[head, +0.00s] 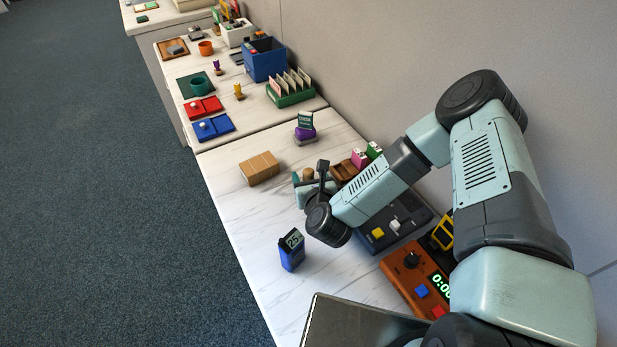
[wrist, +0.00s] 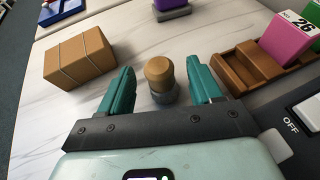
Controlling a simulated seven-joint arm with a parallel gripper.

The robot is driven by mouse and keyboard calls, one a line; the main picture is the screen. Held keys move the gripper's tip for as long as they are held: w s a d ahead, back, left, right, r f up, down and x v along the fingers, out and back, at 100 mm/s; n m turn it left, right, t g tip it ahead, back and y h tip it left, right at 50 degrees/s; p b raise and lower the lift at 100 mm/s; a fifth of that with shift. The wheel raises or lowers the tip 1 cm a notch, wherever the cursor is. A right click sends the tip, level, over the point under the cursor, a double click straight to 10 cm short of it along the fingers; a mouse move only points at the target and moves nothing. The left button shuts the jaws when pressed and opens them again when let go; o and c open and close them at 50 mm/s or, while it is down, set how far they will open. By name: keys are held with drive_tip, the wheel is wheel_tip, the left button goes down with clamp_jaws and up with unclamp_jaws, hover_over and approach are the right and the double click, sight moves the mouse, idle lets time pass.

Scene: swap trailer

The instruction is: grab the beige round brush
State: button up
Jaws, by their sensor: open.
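The beige round brush (wrist: 159,72) stands upright on the white marbled counter in the wrist view, with a rounded beige top and a grey lower part. In the head view only its beige top (head: 308,173) shows beside my gripper, which hides the rest. My gripper (wrist: 160,90) is open, with one teal finger to the left of the brush and one to the right. Gaps show between the brush and both fingers. My gripper also shows in the head view (head: 312,184), low over the counter.
A wrapped brown block (wrist: 79,58) lies left of the brush. A brown wooden holder (wrist: 237,72) with a pink block (wrist: 290,38) stands close on the right. A dark switch box (head: 376,242) and a blue meter (head: 291,251) are nearby. Counter between block and brush is clear.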

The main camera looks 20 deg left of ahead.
drive_tip(key=shift+w+a+f, duration=0.3)
drive_tip(key=shift+w, duration=0.3)
drive_tip(key=c, duration=1.1)
drive_tip(key=shift+o, duration=0.2)
